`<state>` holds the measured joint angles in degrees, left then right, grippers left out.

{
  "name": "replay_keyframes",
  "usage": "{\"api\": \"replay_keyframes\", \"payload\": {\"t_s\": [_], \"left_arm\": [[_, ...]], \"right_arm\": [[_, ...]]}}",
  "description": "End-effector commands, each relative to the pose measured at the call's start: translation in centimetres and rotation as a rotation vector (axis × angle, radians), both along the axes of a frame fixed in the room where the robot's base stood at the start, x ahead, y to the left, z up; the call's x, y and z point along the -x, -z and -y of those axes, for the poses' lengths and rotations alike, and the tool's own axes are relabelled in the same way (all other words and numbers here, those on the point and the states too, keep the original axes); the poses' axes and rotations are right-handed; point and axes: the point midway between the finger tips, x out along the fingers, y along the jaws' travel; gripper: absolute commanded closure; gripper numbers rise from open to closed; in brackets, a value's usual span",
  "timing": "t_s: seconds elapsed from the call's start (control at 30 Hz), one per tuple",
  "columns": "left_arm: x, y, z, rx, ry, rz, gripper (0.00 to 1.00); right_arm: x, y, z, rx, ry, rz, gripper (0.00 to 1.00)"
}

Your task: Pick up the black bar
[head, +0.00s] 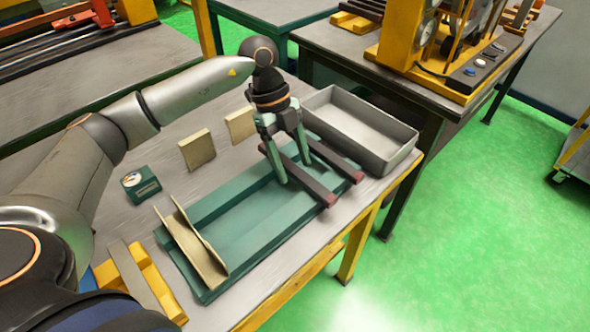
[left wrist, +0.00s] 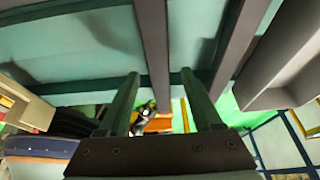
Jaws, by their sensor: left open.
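Two dark bars lie side by side across the right end of a green tray (head: 240,240): a near bar (head: 310,186) and a far bar (head: 337,161). Both have reddish ends toward the table's front edge. My left gripper (head: 295,172) points down over the near bar, its fingers apart and empty. In the left wrist view, one bar (left wrist: 152,45) runs between the fingertips of the left gripper (left wrist: 160,73), and the other bar (left wrist: 238,45) is to the right. The frames do not clearly show how far the fingertips are above the bar. My right gripper is not seen.
A grey open bin (head: 365,130) stands just right of the bars. Tan plates (head: 198,149), a small green box (head: 141,184) and a tan channel piece (head: 190,245) are to the left. The table's yellow front edge (head: 310,272) is close to the bar ends.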

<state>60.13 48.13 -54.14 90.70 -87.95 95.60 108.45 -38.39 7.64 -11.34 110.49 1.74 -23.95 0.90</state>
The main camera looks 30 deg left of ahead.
Motion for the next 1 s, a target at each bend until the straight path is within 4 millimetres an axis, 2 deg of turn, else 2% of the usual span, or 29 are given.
{"api": "replay_keyframes", "payload": {"t_s": [0.17,0.73,1.0], "left_arm": [[0.01,-0.01,0.02,0.000,0.000,0.000,0.35],[0.00,-0.05,-0.02,0.000,0.000,-0.001,0.99],[0.00,-0.06,-0.02,0.000,0.000,0.000,1.00]], "right_arm": [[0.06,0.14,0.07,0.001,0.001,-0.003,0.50],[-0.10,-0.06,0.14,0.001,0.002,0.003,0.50],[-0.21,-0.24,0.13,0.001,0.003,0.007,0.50]]}}
